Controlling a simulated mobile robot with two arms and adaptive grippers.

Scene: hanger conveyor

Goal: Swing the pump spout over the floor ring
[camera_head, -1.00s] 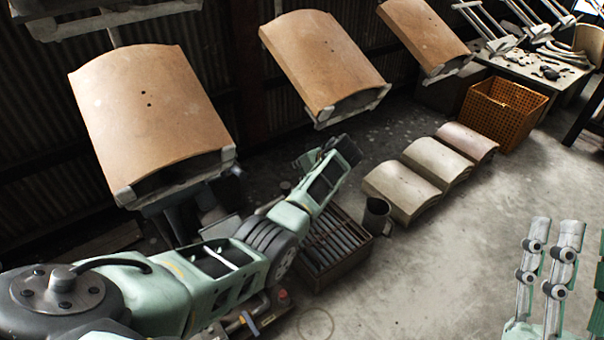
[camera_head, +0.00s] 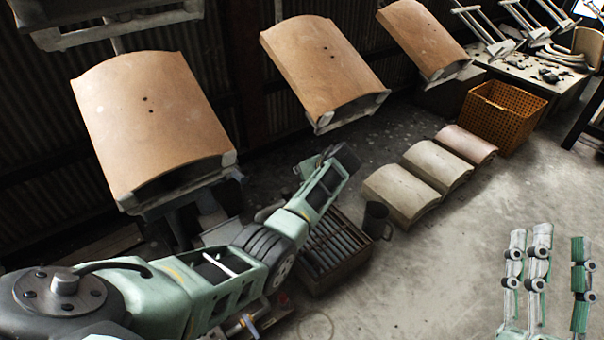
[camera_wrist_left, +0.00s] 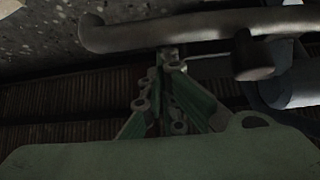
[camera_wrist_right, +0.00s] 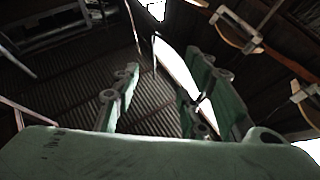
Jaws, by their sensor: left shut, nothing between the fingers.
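A bent grey metal pipe, which looks like the pump spout (camera_wrist_left: 190,28), crosses the top of the left wrist view, with a stubby round end hanging at its right. My left gripper (camera_wrist_left: 168,62) is shut and empty, its tips at the pipe's lower edge; I cannot tell whether they touch. In the head view my left arm hides that gripper and most of the pump. A thin, faint floor ring (camera_head: 316,326) lies on the concrete at the bottom middle. My right gripper (camera_head: 555,262) is open and empty at lower right; its spread fingers show in the right wrist view (camera_wrist_right: 160,100).
A slatted crate (camera_head: 362,262) stands beside my left arm, with a dark mug (camera_head: 377,220) next to it. Curved tiles (camera_head: 402,192) lie on the floor and others (camera_head: 150,120) hang above. An orange basket (camera_head: 502,118) stands farther back. The floor at right centre is clear.

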